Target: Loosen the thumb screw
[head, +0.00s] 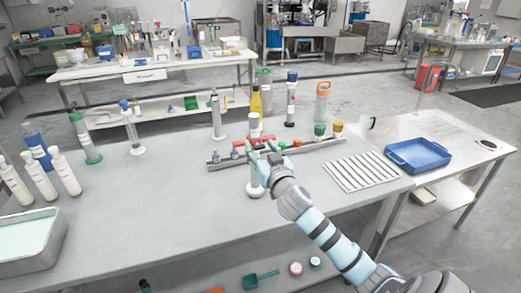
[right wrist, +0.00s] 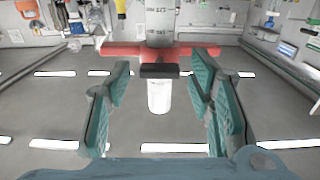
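A red winged part (right wrist: 115,49) with a black collar (right wrist: 160,71) and a white cylindrical end (right wrist: 160,97) faces my right gripper in the right wrist view; I cannot tell for sure that it is the thumb screw. It is on a clear graduated cylinder (right wrist: 161,22). In the head view a red bar (head: 262,139) shows by the cylinder, whose white foot (head: 255,191) stands on the table. My right gripper (head: 264,150) is open. In the right wrist view its fingers (right wrist: 162,85) lie left and right of the white end, with gaps. My left gripper is not in view.
A low rack (head: 225,160) runs behind the gripper on the grey table (head: 160,215). Bottles and several green- and yellow-capped items stand behind it. A ribbed white mat (head: 360,172) and a blue tray (head: 417,155) lie right.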

